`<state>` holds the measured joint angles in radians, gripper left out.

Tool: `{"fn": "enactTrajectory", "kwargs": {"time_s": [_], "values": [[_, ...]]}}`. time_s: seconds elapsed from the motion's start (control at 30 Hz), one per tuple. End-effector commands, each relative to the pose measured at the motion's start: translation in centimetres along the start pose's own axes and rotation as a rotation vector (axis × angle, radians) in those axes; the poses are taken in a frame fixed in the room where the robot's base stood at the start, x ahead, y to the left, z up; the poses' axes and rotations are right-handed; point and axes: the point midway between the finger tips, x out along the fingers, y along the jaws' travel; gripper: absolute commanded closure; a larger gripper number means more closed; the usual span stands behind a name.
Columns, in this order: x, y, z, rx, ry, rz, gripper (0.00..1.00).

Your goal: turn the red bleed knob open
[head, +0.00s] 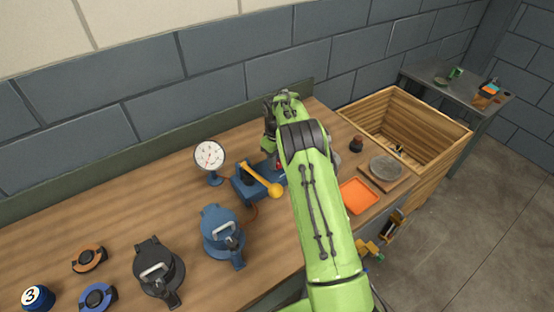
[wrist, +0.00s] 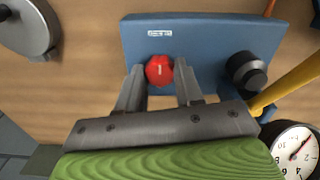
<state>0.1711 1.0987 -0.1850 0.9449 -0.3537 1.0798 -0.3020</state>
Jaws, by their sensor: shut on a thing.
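The red bleed knob (wrist: 159,70) sits on the blue pump block (wrist: 200,40) and has a short pale mark on its face. In the wrist view my gripper (wrist: 160,76) has one finger on each side of the knob and is shut on it. In the head view my green arm covers most of the right part of the blue block (head: 244,190), and only a sliver of the red knob (head: 279,167) shows beside the arm. My fingertips are hidden there.
A yellow lever (head: 262,180) with a ball end sticks out from the block. A black knob (wrist: 246,70) is beside the red one. A round gauge (head: 210,156) stands left of the block. An orange tray (head: 358,196) and a wooden crate (head: 447,170) are to the right.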

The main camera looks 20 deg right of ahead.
Motion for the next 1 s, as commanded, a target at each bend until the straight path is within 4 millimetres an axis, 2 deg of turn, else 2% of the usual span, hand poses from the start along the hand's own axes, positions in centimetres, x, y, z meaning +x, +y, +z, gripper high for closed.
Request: {"fn": "enactTrajectory", "kwargs": {"time_s": [0.2, 0.23, 0.4, 0.63, 0.73, 0.87, 1.0], "values": [[-0.2, 0.0, -0.1, -0.002, 0.006, 0.003, 0.95], [-0.2, 0.0, -0.1, -0.002, 0.006, 0.003, 0.61], [-0.1, 0.0, -0.1, -0.001, 0.004, 0.002, 0.39], [-0.1, 0.0, -0.1, 0.000, 0.002, 0.001, 0.39], [-0.9, 0.0, -0.1, 0.000, 0.005, 0.002, 0.39], [-3.9, 0.1, -0.1, 0.000, 0.008, 0.003, 0.39], [-8.0, 0.1, -0.1, 0.001, 0.008, 0.003, 0.39]]}}
